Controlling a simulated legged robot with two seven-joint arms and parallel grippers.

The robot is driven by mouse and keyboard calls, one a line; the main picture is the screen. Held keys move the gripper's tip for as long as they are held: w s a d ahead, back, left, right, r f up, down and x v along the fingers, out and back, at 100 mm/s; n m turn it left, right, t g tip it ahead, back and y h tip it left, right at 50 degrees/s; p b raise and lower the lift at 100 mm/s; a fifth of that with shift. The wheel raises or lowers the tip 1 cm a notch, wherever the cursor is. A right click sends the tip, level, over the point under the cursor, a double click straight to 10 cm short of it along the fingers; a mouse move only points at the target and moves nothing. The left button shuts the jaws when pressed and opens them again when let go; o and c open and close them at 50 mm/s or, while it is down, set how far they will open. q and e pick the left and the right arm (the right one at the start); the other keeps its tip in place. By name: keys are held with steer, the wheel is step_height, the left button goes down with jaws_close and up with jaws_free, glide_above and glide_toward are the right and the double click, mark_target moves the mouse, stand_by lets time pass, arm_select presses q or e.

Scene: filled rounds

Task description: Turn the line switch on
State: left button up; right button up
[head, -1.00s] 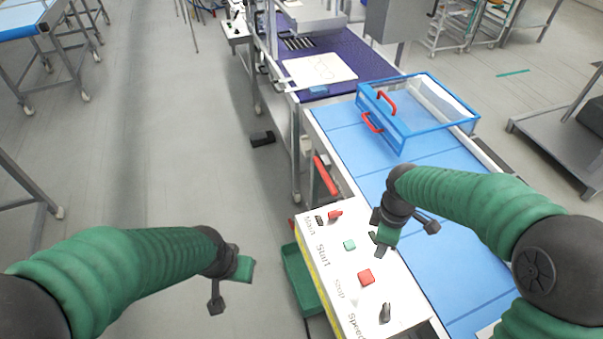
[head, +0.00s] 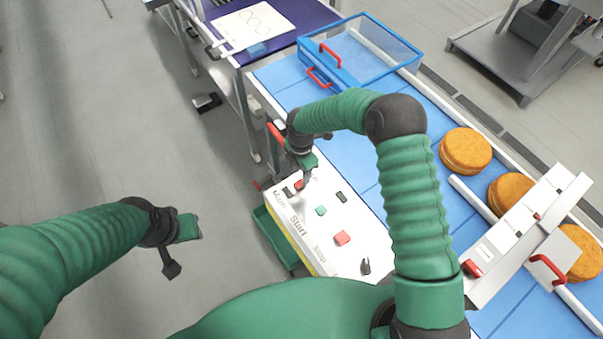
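A green button (head: 321,211) is by "Start", a red button (head: 342,238) by "Stop", and a black knob (head: 366,266) is at the near end. My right gripper (head: 308,172) points down at the red switch, its tip close beside or over it. I cannot tell whether they touch. My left gripper (head: 181,248) is open and empty over the floor, left of the box.
A blue clear-sided guard (head: 370,50) with red handles covers the conveyor's far part. Orange-brown rounds (head: 466,150) lie on the belt (head: 420,170) at the right, by a white machine part (head: 525,235). A green bin (head: 275,238) sits left of the box.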

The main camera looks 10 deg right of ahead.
mark_target(300, 180)
steer(key=f, duration=0.2)
steer(key=shift+w+a+f+p, duration=0.1)
steer(key=shift+a+f+p, duration=0.2)
steer(key=shift+f, duration=0.1)
steer(key=shift+d+f, duration=0.1)
steer(key=shift+f, duration=0.15)
steer(key=shift+s+d, duration=0.45)
steer(key=shift+w+d+f, duration=0.1)
steer(key=shift+w+d, duration=0.05)
steer(key=c, duration=0.4)
steer(key=shift+w, duration=0.1)
steer(key=shift+c, duration=1.4)
steer(key=shift+a, duration=0.3)
jaws_close()
